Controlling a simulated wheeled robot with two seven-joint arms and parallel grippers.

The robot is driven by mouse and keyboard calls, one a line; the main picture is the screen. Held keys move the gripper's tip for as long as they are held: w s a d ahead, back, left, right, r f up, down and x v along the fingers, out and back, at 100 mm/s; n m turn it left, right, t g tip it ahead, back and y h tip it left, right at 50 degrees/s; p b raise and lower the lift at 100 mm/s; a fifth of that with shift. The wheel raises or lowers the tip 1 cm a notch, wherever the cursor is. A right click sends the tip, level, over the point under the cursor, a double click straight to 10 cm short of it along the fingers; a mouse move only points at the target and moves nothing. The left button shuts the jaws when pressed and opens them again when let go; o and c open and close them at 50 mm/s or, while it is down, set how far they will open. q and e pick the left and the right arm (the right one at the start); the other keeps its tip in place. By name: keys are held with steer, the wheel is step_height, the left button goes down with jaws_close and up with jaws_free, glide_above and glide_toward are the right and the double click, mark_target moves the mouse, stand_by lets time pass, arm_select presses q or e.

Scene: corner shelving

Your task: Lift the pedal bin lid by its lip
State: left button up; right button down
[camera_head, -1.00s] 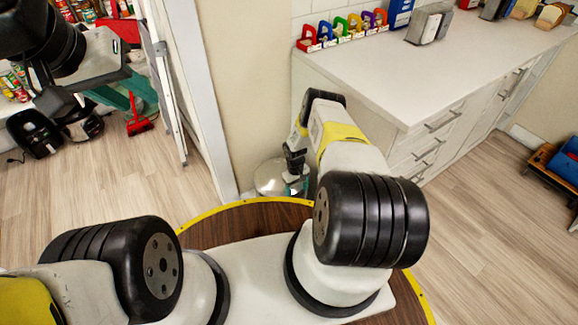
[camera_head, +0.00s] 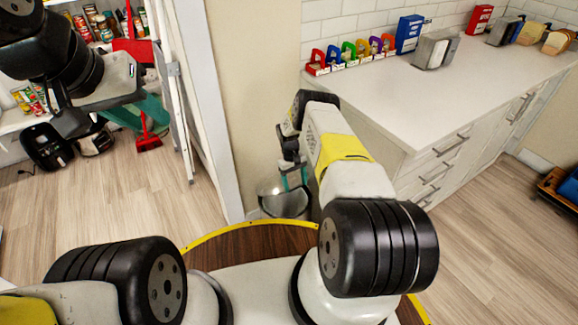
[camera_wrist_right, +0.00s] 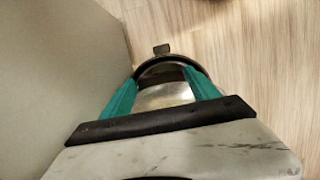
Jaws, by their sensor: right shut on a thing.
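The metal pedal bin (camera_head: 272,203) stands on the floor beside the counter's end, partly hidden by my right arm. My right gripper (camera_head: 290,180) is at the bin's top, its teal fingers on the lid. In the right wrist view, the shiny lid (camera_wrist_right: 165,97) lies between the two teal fingers of my right gripper (camera_wrist_right: 162,92). A brownish gap and the dark rim (camera_wrist_right: 160,59) show beyond it, so the lid looks raised; the pedal (camera_wrist_right: 161,49) sticks out past the rim. My left gripper (camera_head: 138,108) is at the upper left, away from the bin; its finger gap is unclear.
A white counter (camera_head: 430,85) with drawers stands right of the bin. A door frame (camera_head: 208,110) and wall are behind it. A red broom (camera_head: 147,140) and a black appliance (camera_head: 45,147) are at the left. The wooden floor (camera_head: 110,195) is clear at left.

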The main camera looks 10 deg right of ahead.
steer(key=shift+w+a+r, duration=0.1)
steer(key=shift+w+r, duration=0.05)
steer(key=shift+w, duration=0.1)
steer(key=shift+c, duration=1)
jaws_free()
steer(key=shift+s, duration=0.15)
steer(key=shift+v, duration=3.8)
